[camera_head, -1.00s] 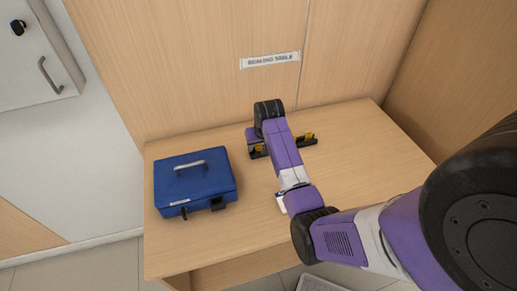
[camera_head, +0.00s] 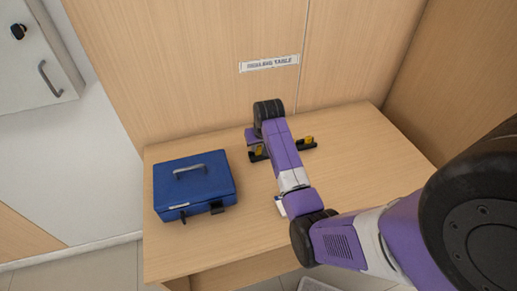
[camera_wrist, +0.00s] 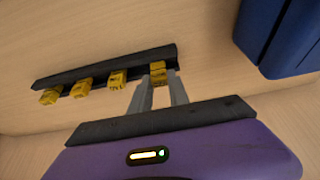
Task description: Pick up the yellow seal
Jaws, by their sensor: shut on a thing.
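Several yellow seals sit in a row along a black rack (camera_wrist: 104,69) on the table. My gripper (camera_wrist: 158,88) is shut on the yellow seal (camera_wrist: 158,68) at the right end of the row in the wrist view. That seal is still at the rack, with a finger on each side of it. Whether it has lifted clear of the rack cannot be told. In the head view my forearm hides the middle of the rack (camera_head: 302,147) and most of the gripper.
A blue cash box (camera_head: 195,185) with a handle stands on the table, left of my arm; it also shows in the wrist view (camera_wrist: 275,40). A wooden back panel with a sign (camera_head: 269,63) rises behind. The table's right part (camera_head: 375,140) is clear.

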